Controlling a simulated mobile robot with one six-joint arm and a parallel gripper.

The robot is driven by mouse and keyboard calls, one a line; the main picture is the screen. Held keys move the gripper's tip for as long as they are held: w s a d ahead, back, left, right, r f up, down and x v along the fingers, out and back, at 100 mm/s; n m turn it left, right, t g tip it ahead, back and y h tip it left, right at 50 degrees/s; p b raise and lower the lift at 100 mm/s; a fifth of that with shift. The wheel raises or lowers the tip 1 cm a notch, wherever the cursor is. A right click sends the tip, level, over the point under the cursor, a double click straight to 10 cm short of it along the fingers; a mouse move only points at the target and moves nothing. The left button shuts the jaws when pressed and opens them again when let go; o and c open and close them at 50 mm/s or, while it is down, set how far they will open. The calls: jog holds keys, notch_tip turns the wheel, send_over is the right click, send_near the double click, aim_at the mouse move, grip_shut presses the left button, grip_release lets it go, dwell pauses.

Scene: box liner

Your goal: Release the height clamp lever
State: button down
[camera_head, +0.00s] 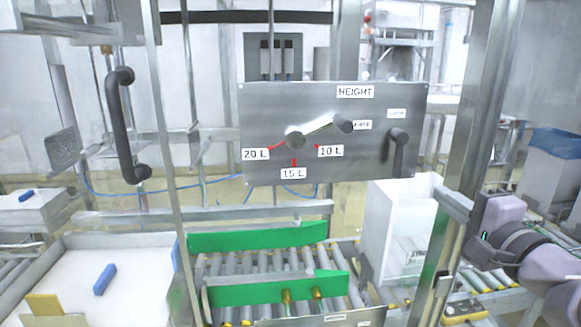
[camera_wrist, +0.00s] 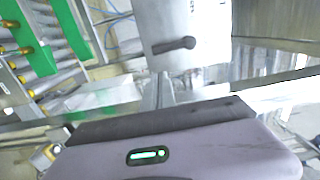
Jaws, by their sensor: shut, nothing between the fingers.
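The height clamp lever (camera_head: 400,158) is a dark lever at the right of the steel HEIGHT panel (camera_head: 260,110). Its pivot is at the top and its arm hangs straight down, under a small label. A similar dark lever (camera_wrist: 175,45) shows on a grey panel in the wrist view. My gripper (camera_head: 484,225), a purple-grey body, is at the lower right, below and right of the lever and apart from it. Its body (camera_wrist: 160,150) fills the bottom of the wrist view; it is shut and empty, though its fingertips are hard to make out.
A silver crank with a black knob (camera_head: 343,123) points up and right on the panel, above red marks for 20 L, 15 L and 10 L. A steel post (camera_head: 470,130) stands between panel and arm. Green guides (camera_head: 255,235) lie over rollers below. A white box (camera_head: 395,235) stands under the panel.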

aim_at(396, 155)
jog(key=w, duration=1)
jog(key=shift+a+b, duration=0.3)
jog(key=shift+a, duration=0.15)
jog(key=shift+d, duration=0.1)
